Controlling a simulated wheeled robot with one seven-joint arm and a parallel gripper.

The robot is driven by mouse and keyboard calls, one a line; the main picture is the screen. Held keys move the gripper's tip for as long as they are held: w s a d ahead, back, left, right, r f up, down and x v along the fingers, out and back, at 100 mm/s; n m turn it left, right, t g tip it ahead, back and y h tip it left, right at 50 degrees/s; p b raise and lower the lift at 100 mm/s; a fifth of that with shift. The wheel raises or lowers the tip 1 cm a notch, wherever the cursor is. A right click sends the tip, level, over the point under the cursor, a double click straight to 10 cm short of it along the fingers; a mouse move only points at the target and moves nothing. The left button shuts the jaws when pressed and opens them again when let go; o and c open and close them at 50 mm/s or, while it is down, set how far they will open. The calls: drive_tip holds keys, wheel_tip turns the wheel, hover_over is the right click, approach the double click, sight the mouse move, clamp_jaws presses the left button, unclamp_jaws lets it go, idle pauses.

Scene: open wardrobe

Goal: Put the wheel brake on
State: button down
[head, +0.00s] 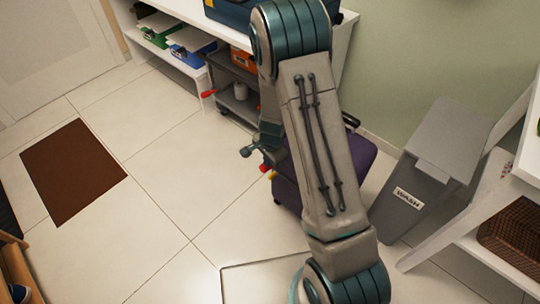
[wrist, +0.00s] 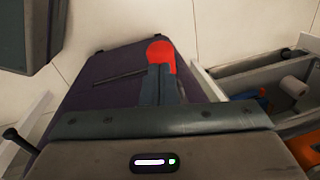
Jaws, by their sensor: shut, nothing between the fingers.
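The purple suitcase (head: 286,190) stands behind my arm, right of my gripper. A grey laundry bin (head: 420,170) is further right. A shelf with bins (head: 190,38) is at the back. Tiled floor around the brown mat (head: 72,172) is free.

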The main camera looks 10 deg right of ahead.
drive_tip(key=shift+s+a+f, duration=0.3)
drive_tip(key=shift+a+f, duration=0.2)
drive_tip(key=shift+f, duration=0.1)
drive_tip(key=shift+s, duration=0.15)
drive_tip(key=shift+a, duration=0.1)
drive_tip(key=s+a+r+p, duration=0.3)
drive_tip(key=s+r+p, duration=0.1)
drive_tip(key=r+p, duration=0.3)
drive_tip(key=shift+a+r, duration=0.25)
drive_tip(key=shift+r, duration=0.35)
drive_tip(key=shift+s, duration=0.1)
